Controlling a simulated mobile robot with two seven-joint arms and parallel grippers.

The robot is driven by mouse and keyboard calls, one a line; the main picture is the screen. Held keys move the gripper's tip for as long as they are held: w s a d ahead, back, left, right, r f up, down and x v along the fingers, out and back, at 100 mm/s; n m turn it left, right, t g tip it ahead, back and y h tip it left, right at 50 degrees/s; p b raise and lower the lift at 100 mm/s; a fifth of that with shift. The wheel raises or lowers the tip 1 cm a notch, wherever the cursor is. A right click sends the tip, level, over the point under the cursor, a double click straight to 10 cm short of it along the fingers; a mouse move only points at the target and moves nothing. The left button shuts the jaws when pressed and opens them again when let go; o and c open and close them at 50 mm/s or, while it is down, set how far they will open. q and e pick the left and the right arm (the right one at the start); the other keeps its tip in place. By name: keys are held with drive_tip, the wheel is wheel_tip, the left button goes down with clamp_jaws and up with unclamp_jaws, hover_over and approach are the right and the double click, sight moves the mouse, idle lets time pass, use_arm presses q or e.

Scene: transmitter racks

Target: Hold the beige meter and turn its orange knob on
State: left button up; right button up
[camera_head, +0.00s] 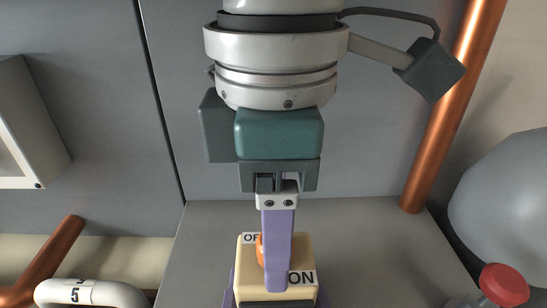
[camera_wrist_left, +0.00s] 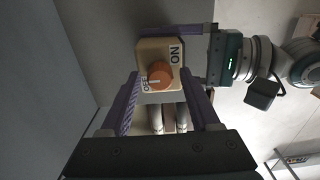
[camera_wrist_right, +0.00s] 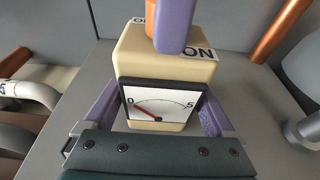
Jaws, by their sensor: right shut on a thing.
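The beige meter (camera_head: 246,283) stands at the bottom of the head view, with OFF and ON labels on top. Its dial (camera_wrist_right: 160,104) faces the right wrist camera, with the red needle near 0. My right gripper (camera_wrist_right: 161,98) is shut on the meter, a purple finger along each side. The orange knob (camera_wrist_left: 160,76) shows its white mark towards OFF in the left wrist view. My left gripper (camera_head: 277,284) is open and points down at the knob. Its fingers straddle the knob; whether they touch it I cannot tell. In the head view one finger partly hides the knob.
A grey panel surface (camera_head: 205,240) surrounds the meter. A white pipe marked 5 (camera_head: 90,292) is at lower left, near a copper pipe (camera_head: 45,265). Another copper pipe (camera_head: 440,130), a large grey rounded body (camera_head: 505,200) and a red cap (camera_head: 504,284) are at right.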

use_arm(q)
clamp_jaws()
idle(0.6)
drive_tip(key=m, duration=0.4)
drive_tip(key=shift+m, duration=0.4)
drive_tip(key=m, duration=0.4)
drive_tip(key=shift+m, duration=0.3)
drive_tip(key=m, duration=0.4)
drive_tip(key=shift+m, duration=2.1)
drive_tip(key=shift+o, duration=0.8)
unclamp_jaws()
